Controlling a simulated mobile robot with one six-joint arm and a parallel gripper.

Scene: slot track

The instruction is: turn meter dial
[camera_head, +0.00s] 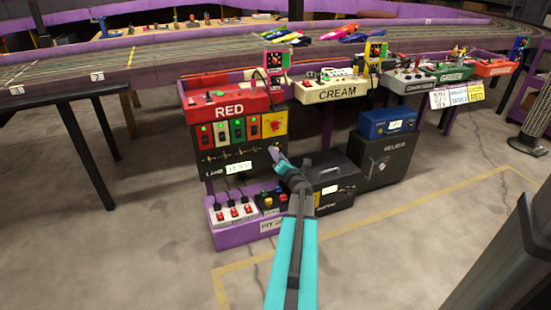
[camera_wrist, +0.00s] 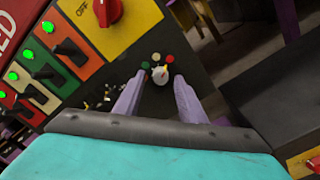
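A small pale dial (camera_wrist: 160,73) with a yellowish mark sits on a dark panel (camera_wrist: 150,105) in the wrist view. Green, white and red dots lie around its upper side. My gripper (camera_wrist: 159,80) is open, its two purple-grey fingers on either side of the dial in the picture; I cannot tell whether they touch it. In the head view my gripper (camera_head: 279,160) is at the right part of the black panel (camera_head: 222,137) below the red RED box, and the dial is hidden there. A small lit display (camera_head: 238,168) is left of my gripper.
A yellow panel (camera_wrist: 125,25) with a red OFF knob (camera_wrist: 108,12) is just above the dial. Coloured switch panels (camera_head: 237,130) sit left of it. A black case (camera_head: 333,190), a power strip (camera_head: 234,212) and a purple base (camera_head: 240,239) stand close by. The floor in front is clear.

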